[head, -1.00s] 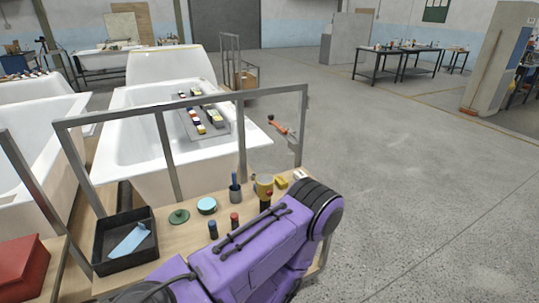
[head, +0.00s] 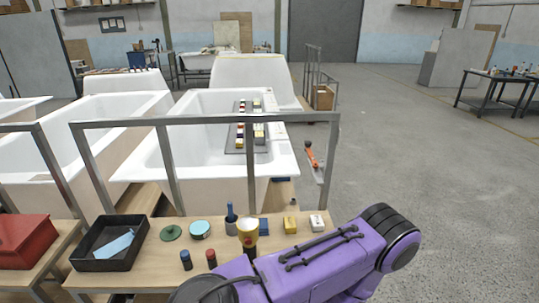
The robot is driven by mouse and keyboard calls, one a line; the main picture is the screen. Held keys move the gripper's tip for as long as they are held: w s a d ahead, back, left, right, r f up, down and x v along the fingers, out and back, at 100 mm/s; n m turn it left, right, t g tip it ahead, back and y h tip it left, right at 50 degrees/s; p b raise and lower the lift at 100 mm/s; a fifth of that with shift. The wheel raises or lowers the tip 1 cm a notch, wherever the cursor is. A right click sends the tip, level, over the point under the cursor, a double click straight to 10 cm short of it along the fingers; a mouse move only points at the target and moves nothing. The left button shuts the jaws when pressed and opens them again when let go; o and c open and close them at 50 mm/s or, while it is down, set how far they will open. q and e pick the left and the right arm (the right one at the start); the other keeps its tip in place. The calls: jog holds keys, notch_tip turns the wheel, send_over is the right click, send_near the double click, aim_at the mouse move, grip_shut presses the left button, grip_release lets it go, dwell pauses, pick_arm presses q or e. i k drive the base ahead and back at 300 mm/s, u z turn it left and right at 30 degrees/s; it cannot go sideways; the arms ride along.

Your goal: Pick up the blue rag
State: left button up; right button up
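A small folded blue piece (head: 263,226), perhaps the blue rag, lies on the wooden bench top (head: 160,262), partly behind a yellow-topped can (head: 247,227). A flat light-blue piece (head: 115,245) lies in the black tray (head: 82,265) at the left; I cannot tell whether it is cloth. My purple arm crosses the front right of the bench and covers part of its top. Neither gripper shows in the head view.
A metal frame (head: 205,120) stands along the bench's back edge, before white bathtubs (head: 210,165). Bottles, lids, a yellow block (head: 290,225) and a white block (head: 317,222) stand on the bench. A red box (head: 25,240) is at left. Open floor lies right.

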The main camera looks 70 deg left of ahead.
aim_at(264, 229)
jog(key=u, duration=0.45)
jog(key=i, duration=0.8)
jog(key=u, duration=0.75)
